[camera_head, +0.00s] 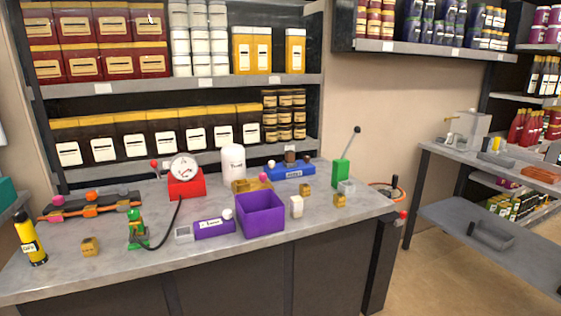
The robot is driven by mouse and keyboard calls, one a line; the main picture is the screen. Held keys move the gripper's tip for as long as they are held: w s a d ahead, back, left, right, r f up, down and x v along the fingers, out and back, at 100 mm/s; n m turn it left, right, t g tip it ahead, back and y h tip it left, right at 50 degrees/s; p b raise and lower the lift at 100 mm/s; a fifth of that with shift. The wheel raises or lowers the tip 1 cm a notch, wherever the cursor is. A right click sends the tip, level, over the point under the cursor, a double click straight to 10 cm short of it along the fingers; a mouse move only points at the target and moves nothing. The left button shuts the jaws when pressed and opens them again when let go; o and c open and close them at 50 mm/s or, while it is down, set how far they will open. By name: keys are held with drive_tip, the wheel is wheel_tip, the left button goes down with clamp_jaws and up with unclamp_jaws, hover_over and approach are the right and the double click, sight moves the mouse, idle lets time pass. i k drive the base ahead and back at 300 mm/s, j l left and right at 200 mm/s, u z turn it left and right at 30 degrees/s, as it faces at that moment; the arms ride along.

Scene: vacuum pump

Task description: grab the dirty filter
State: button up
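No part labelled as a dirty filter can be read at this size. A small brown piece (290,157) stands on a blue block (294,171) with pale round pieces at the back of the grey counter; I cannot tell whether it is the filter. A small white piece (296,206) stands at the right of an open purple bin (261,212). A white cylinder (233,161) stands upright behind the bin on a yellowish base. The bin's inside looks empty from here. My gripper is not in view.
A red gauge unit (186,180), a purple labelled block (214,228), a green device (138,230) with a black hose, a green lever box (341,172) and a yellow bottle (29,238) stand on the counter. Stocked shelves rise behind. A grey side table (500,165) is at right.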

sight(290, 154)
drive_tip(key=i+j+z, duration=0.15)
drive_tip(key=i, duration=0.4)
drive_tip(key=i+j+z, duration=0.1)
drive_tip(key=i+j, duration=0.15)
drive_tip(key=i, duration=0.35)
drive_tip(key=i+j+z, duration=0.15)
drive_tip(key=i, duration=0.4)
drive_tip(key=i+j+z, duration=0.15)
drive_tip(key=i+j, duration=0.3)
drive_tip(key=i, duration=0.1)
